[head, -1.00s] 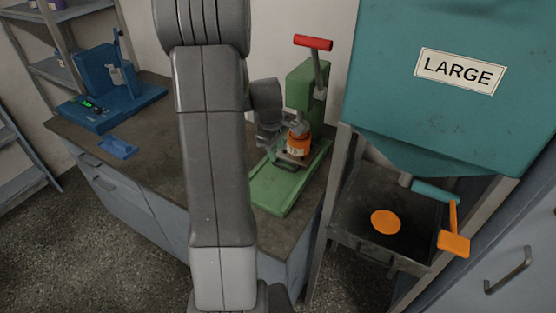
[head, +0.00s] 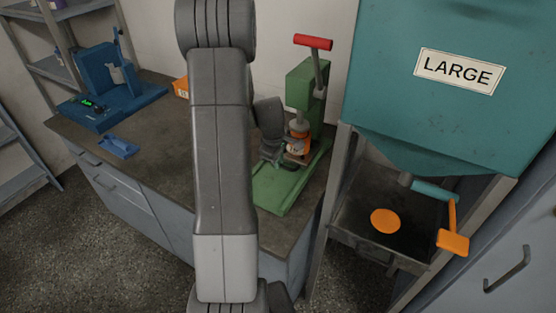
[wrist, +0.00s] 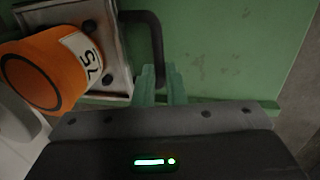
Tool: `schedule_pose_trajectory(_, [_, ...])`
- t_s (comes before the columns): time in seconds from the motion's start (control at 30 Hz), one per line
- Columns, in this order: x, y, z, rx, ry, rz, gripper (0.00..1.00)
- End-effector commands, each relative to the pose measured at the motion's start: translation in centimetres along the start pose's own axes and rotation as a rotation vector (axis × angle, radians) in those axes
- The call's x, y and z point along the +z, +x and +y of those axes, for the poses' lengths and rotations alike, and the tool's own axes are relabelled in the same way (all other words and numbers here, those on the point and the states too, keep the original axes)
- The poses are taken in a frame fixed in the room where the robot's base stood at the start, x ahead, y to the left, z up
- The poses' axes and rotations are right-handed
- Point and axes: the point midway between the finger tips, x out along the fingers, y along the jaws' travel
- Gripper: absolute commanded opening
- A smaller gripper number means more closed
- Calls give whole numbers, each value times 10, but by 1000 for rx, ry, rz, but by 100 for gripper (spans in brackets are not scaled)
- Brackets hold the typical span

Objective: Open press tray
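The green press (head: 308,85) with its red-topped lever stands at the right end of the bench. Its press tray (wrist: 128,75) is a light metal plate with dark bolt-like spots and a dark U-shaped handle (wrist: 156,35). An orange cup (wrist: 40,72) with a numbered white label sits on the tray; it also shows in the head view (head: 297,146). My gripper (wrist: 161,72) is at the handle, its two fingers close together on either side of the handle bar. It appears shut on the bar. In the head view my arm and wrist partly hide the tray.
A blue device (head: 105,85) and a small blue dish (head: 118,147) are on the bench's left part. An orange box (head: 181,88) is partly behind my arm. A teal hopper (head: 440,120) marked LARGE stands right, above a dark bin (head: 345,215).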

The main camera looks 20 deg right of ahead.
Motion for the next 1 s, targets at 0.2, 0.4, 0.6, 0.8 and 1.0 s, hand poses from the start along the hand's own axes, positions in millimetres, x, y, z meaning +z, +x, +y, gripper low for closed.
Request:
schedule_pose_trajectory(0.2, [0,0,-1,0,0,0,0])
schedule_pose_trajectory(0.4, [-1,-4,-29,1,-4,0,0])
schedule_pose_trajectory(0.6, [-2,-13,-74,2,-5,2,0])
schedule_pose_trajectory(0.8, [-2,-22,-116,3,-4,3,0])
schedule_pose_trajectory(1.0, [-1,-28,-136,3,-3,3,0])
